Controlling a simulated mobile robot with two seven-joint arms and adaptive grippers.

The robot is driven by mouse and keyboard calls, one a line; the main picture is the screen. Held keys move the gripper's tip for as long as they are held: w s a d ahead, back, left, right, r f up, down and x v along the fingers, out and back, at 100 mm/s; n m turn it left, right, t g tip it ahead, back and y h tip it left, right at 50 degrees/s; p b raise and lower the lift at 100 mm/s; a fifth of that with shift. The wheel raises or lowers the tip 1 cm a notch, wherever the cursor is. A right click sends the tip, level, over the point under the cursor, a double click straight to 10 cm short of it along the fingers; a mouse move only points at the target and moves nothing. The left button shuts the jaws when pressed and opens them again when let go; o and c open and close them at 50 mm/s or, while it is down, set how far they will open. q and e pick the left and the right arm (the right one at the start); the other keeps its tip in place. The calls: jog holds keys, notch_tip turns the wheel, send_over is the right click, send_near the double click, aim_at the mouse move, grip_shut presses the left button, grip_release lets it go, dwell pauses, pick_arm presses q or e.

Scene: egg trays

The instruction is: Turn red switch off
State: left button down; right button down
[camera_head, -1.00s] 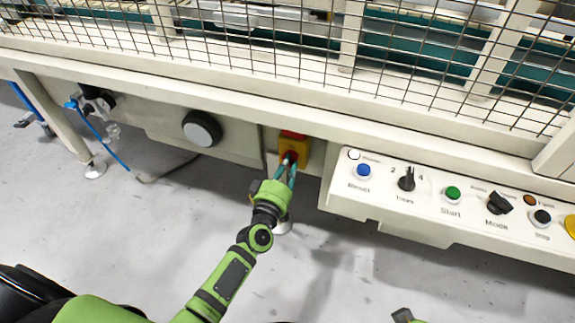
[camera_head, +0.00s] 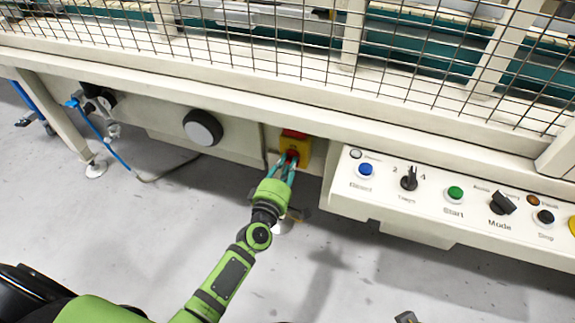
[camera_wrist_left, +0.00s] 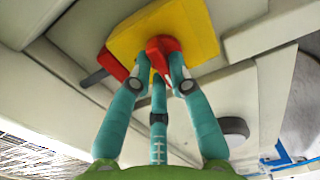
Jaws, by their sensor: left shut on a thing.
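The red switch (camera_head: 292,155) is a red knob on a yellow box (camera_head: 304,149) mounted under the machine's front beam. My left gripper (camera_head: 287,165) reaches up to it from below, its teal fingers shut on the red knob. In the left wrist view the knob (camera_wrist_left: 163,46) sits between the fingertips (camera_wrist_left: 163,78), against the yellow plate (camera_wrist_left: 205,28). The fingers partly hide the knob, and I cannot read its setting. My right gripper is not in view.
A control panel (camera_head: 430,208) with buttons and black selector knobs stands right of the switch. A round dark knob (camera_head: 202,128) is to the left. Wire mesh (camera_head: 250,60) fences the machine above.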

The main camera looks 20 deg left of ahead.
pick_arm(q)
jog(key=shift+r+n, duration=0.1)
jog(key=shift+n, duration=0.3)
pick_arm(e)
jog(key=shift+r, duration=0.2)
pick_arm(q)
jog(key=c, duration=1.1)
grip_release()
jog(key=shift+c, duration=0.2)
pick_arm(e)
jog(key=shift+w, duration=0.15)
pick_arm(q)
jog(key=s, duration=1.2)
jog(key=shift+a, duration=0.25)
jog(key=shift+d, duration=0.1)
